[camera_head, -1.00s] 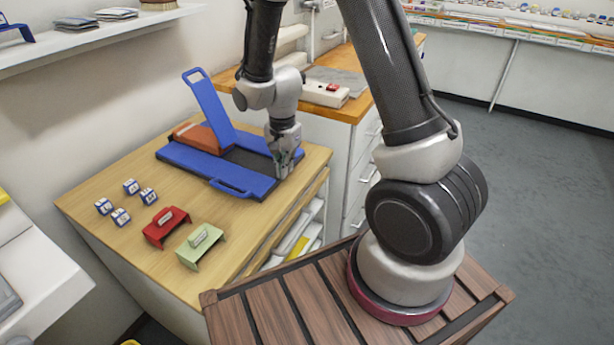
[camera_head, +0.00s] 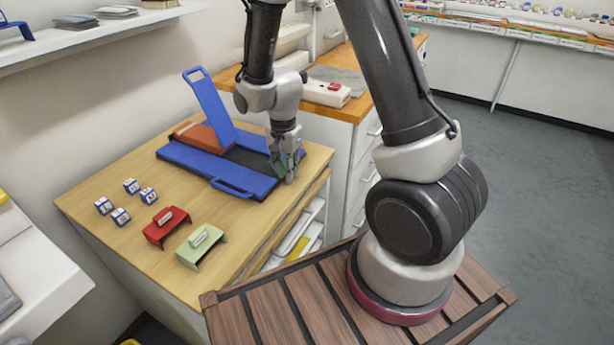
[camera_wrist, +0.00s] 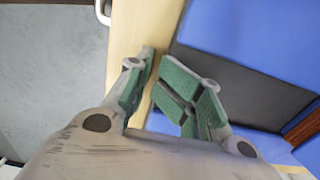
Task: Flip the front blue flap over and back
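A blue folding board lies on the wooden table. Its front blue flap (camera_head: 252,182), with a loop handle (camera_head: 232,188), lies flat toward the near side. Another blue flap (camera_head: 209,105) stands up, tilted, at the back. A folded orange-brown item (camera_head: 196,136) lies beside its base. My gripper (camera_head: 286,172) points down at the right end of the front flap, near the table edge. In the wrist view my gripper (camera_wrist: 155,62) has its green-padded fingers apart, with nothing between them. Blue panels (camera_wrist: 240,30) and a dark strip (camera_wrist: 235,75) lie beyond; contact with the flap cannot be told.
A red holder (camera_head: 166,227) and a green holder (camera_head: 202,246) stand on the near part of the table (camera_head: 130,255). Several small blue-white blocks (camera_head: 121,216) stand to the left. A wood-topped cabinet (camera_head: 372,105) stands behind my gripper. The grey floor at right is clear.

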